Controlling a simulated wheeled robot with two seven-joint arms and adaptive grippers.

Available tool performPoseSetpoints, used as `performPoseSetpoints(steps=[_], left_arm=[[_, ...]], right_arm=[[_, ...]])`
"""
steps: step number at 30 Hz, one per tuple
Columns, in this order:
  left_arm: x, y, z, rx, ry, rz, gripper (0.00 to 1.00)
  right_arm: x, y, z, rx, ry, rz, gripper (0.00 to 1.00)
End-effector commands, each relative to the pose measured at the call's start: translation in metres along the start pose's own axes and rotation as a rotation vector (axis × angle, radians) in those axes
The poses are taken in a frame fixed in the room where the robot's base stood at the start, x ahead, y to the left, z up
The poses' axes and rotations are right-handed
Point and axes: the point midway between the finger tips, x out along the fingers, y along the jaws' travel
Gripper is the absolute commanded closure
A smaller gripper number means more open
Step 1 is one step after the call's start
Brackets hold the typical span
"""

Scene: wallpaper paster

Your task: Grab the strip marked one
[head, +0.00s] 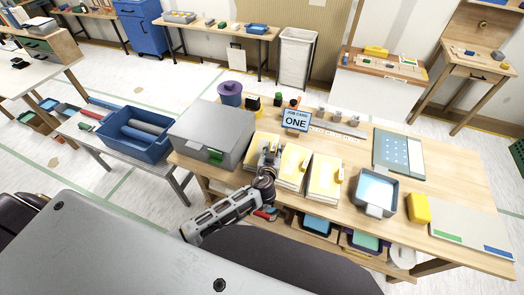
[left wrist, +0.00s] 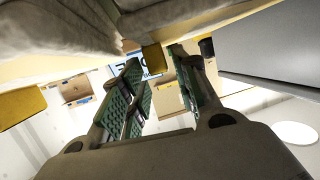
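Three cream strips with yellow tabs lie side by side at the front edge of the wooden table: a left one (head: 261,141), a middle one (head: 293,166) and a right one (head: 325,177). A card (head: 296,120) reading "JOB CARD ONE" stands behind them. My left gripper (head: 267,160) is at the front of the left strip and partly covers it. In the left wrist view its green-padded fingers (left wrist: 157,62) are apart, with a yellow tab (left wrist: 153,58) showing between their tips; I cannot tell whether they touch it. Numbers on the strips are not readable. My right gripper is out of view.
A grey box (head: 212,128) stands close left of the strips. Bins (head: 317,223) sit under the table front. A blue crate (head: 134,132) is on the left bench.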

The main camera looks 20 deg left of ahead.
Motion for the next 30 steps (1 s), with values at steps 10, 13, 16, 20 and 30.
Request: performPoseSetpoints(steps=[10,13,16,20,30], left_arm=[[0.017,0.0,0.001,0.0,-0.001,0.001,0.69],[0.018,0.0,0.001,0.0,-0.001,0.001,0.69],[0.018,0.0,0.001,0.0,-0.001,0.001,0.69],[0.018,0.0,0.001,0.0,-0.001,0.001,0.69],[0.018,0.0,0.001,0.0,-0.001,0.0,0.98]], right_arm=[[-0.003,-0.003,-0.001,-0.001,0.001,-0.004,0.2],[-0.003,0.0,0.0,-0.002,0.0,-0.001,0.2],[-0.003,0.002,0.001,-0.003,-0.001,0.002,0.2],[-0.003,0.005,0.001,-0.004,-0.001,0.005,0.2],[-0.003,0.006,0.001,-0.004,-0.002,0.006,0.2]])
